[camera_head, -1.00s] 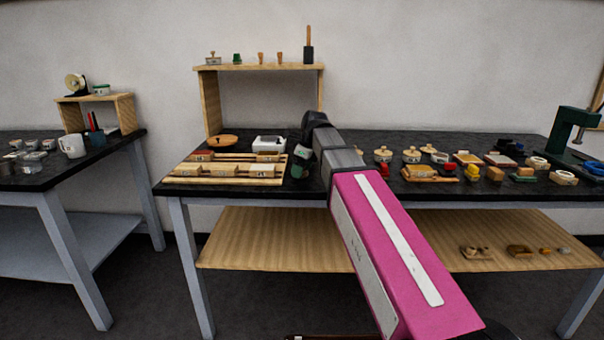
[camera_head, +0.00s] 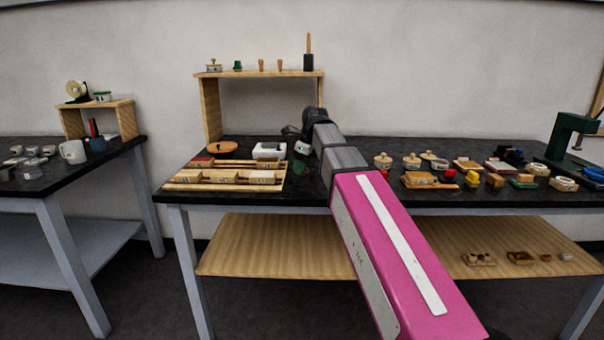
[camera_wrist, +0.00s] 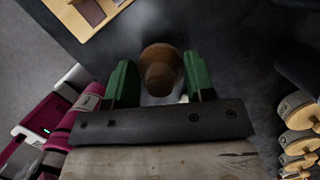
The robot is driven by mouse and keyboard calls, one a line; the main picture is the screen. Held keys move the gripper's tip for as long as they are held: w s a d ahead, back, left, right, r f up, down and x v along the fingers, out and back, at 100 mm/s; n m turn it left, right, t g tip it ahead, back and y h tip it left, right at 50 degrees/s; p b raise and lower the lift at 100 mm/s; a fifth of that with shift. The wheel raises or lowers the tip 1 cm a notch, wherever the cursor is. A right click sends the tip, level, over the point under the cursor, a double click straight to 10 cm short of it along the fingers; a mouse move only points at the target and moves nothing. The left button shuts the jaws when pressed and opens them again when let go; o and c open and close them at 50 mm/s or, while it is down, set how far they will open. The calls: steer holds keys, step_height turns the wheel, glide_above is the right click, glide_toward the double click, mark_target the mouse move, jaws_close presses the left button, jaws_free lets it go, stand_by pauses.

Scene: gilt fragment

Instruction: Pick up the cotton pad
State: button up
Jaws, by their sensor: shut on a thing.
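My gripper (camera_wrist: 157,62) has its two green fingers either side of a round wooden knob and is shut on it. A little white shows below the knob, so the held thing looks like the cotton pad (camera_wrist: 161,72); most of its lower part is hidden by the fingers and the gripper's body. In the head view my gripper (camera_head: 302,149) is small and partly behind my arm, over the dark table right of the white tray (camera_head: 269,150). The held thing cannot be made out there.
A wooden rack (camera_head: 226,178) with labelled blocks lies left of my gripper. Several knobbed, lidded pieces (camera_head: 383,160) stand right of my arm, amid other small items. A wooden shelf (camera_head: 259,73) stands behind. A green press (camera_head: 570,137) is at far right.

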steer(key=s+a+r, duration=0.7)
steer(key=a, duration=0.2)
steer(key=shift+a+r, duration=0.15)
steer(key=shift+o, duration=1.2)
steer(key=shift+c, duration=0.9)
